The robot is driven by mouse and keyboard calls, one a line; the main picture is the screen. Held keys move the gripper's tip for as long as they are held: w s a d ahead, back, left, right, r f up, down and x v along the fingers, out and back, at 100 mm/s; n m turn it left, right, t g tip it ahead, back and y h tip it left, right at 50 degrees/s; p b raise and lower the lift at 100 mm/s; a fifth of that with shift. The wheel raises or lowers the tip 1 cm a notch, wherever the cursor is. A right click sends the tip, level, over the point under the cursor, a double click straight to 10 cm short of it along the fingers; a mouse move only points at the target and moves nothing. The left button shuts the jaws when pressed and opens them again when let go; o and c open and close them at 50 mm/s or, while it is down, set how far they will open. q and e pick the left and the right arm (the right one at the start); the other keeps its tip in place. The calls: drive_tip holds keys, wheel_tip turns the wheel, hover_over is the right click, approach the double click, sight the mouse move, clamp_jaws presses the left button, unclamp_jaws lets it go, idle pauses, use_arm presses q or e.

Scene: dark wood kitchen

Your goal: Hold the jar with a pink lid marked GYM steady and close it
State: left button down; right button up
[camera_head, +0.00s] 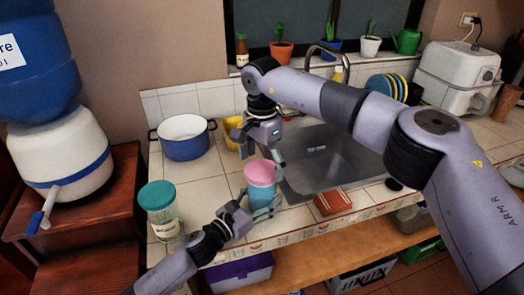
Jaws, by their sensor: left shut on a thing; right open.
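The jar (262,193) has a light blue body and a pink lid (260,172) that sits on its top. It stands upright at the counter's front, left of the sink. Its marking is too small to read. My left gripper (262,211) comes in from the left and is shut around the jar's lower body. My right gripper (262,155) is above and just beside the pink lid, pointing down, with its fingers apart. I cannot tell whether a right finger touches the lid.
A teal-lidded jar (161,208) stands at the counter's left front. A blue-and-white pot (184,137) is behind it. The sink (325,160) is right of the jar, with a red box (332,201) at the front edge. A yellow container (233,130) is behind my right gripper.

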drive_tip(key=shift+f, duration=0.35)
drive_tip(key=shift+c, duration=0.3)
drive_tip(key=c, duration=1.2)
drive_tip(key=m, duration=2.2)
drive_tip(key=o, duration=1.4)
